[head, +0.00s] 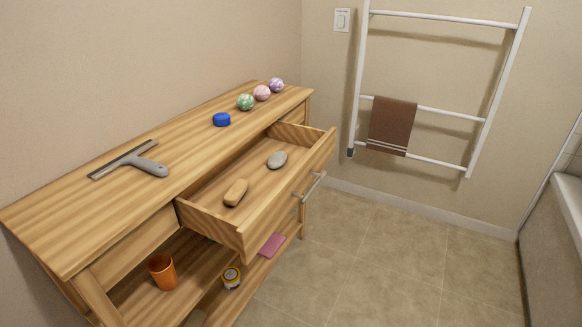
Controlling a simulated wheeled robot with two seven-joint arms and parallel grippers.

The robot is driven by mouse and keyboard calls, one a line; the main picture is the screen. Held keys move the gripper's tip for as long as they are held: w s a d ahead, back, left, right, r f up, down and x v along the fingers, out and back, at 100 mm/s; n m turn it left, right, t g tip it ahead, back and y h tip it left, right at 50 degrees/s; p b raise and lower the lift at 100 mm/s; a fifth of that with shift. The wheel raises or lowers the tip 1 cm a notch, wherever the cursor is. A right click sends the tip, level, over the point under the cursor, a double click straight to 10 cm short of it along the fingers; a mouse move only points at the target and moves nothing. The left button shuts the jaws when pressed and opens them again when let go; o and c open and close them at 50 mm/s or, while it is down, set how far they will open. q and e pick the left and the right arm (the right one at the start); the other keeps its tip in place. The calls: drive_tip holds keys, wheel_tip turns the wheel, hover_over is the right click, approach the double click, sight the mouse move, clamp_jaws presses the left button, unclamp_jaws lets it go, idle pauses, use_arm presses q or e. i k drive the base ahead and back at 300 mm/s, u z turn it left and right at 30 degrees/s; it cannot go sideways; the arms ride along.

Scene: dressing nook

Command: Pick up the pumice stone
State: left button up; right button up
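The pumice stone (277,160) looks like a grey, rounded oval. It lies inside the open drawer (287,201) of the wooden dresser, toward the drawer's far end. A tan, oblong wooden item (236,192), perhaps a brush, lies in the same drawer nearer to me, apart from the stone. Neither of my grippers shows in the head view.
On the dresser top (190,142) are a grey squeegee (137,161), a blue round item (221,119) and three marbled balls (261,93). An orange cup (162,270) and a small jar (231,277) stand below. The tiled floor (390,255) to the right is clear. A towel rack (440,111) stands at the back wall.

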sight(278, 159)
drive_tip(key=z, duration=1.7)
drive_tip(key=i, duration=1.5)
drive_tip(key=u, duration=2.35)
